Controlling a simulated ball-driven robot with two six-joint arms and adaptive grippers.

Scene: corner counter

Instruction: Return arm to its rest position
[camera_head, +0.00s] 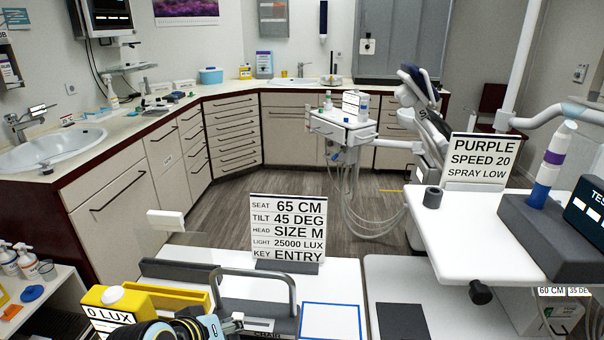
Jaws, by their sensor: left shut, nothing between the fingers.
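My left gripper (236,321) shows at the bottom edge, left of centre, with its dark and pale-blue wrist parts beside it. It is shut and empty. It is in front of a yellow box (150,297) and near a grey curved handle (291,290) on the white worktop. Most of my left arm is cut off by the frame's lower edge. My right gripper is not in view.
A settings sign (289,228) stands at the worktop's back. A "0 LUX" label (112,318) is by the yellow box. A blue-outlined white square (331,321) and a dark pad (402,321) lie right. A raised white tray (470,235) juts in from the right.

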